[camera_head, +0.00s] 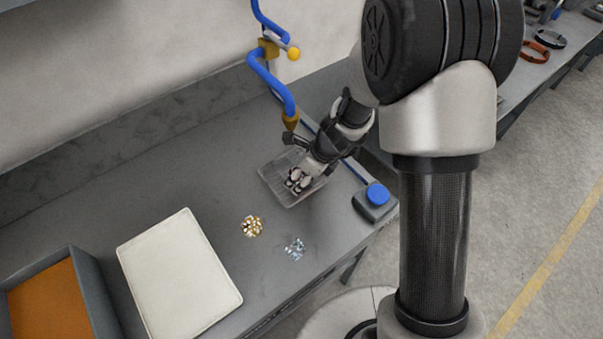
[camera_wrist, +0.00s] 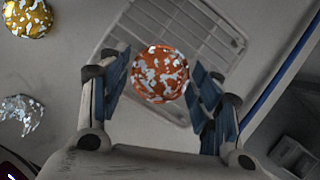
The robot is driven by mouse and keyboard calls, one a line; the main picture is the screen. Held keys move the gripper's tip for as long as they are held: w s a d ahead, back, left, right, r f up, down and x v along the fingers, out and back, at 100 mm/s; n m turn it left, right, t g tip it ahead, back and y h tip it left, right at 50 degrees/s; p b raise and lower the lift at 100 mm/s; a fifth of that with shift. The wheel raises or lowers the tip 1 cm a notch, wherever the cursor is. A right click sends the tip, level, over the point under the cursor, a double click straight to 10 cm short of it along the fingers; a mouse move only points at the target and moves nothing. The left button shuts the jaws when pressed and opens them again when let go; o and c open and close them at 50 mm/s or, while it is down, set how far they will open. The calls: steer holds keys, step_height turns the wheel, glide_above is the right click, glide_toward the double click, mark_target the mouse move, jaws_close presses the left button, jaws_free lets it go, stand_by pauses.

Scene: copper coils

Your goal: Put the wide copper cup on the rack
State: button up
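The wide copper cup (camera_wrist: 160,74), orange-red with pale reflective specks, is between the fingertips of my gripper (camera_wrist: 161,72) in the wrist view. The wire rack (camera_wrist: 208,44), a pale grey grid tray, lies below and beyond the cup. In the head view the rack (camera_head: 275,171) sits on the bench near its right end, and my gripper (camera_head: 298,181) is over it with the cup partly hidden. I cannot tell the cup's exact height above the rack.
A white tray (camera_head: 180,275) and an orange-bottomed bin (camera_head: 50,305) lie farther left. A blue button box (camera_head: 376,197) is right of the rack; a blue pipe (camera_head: 268,78) hangs behind.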

steer(key=shift+o, duration=0.5)
steer(key=shift+r, duration=0.1)
steer(key=p+v, duration=0.6)
steer(key=v, duration=0.6)
steer(key=s+d+r+n+t+h, duration=0.1)
steer(key=s+d+r+n, duration=0.1)
steer(key=s+r+n, duration=0.6)
steer(key=s+d+r+n, duration=0.1)
steer(key=s+r+n, duration=0.4)
steer(key=r+n, duration=0.5)
steer(key=s+d+r+n+t+h, duration=0.1)
steer(key=s+d+r+n+h, duration=0.1)
steer(key=s+d+n, duration=0.3)
steer(key=s+r+n, duration=0.1)
steer(key=s, duration=0.2)
steer(key=shift+s+n+h, duration=0.15)
steer(key=shift+n+h, duration=0.15)
steer(key=shift+n, duration=0.1)
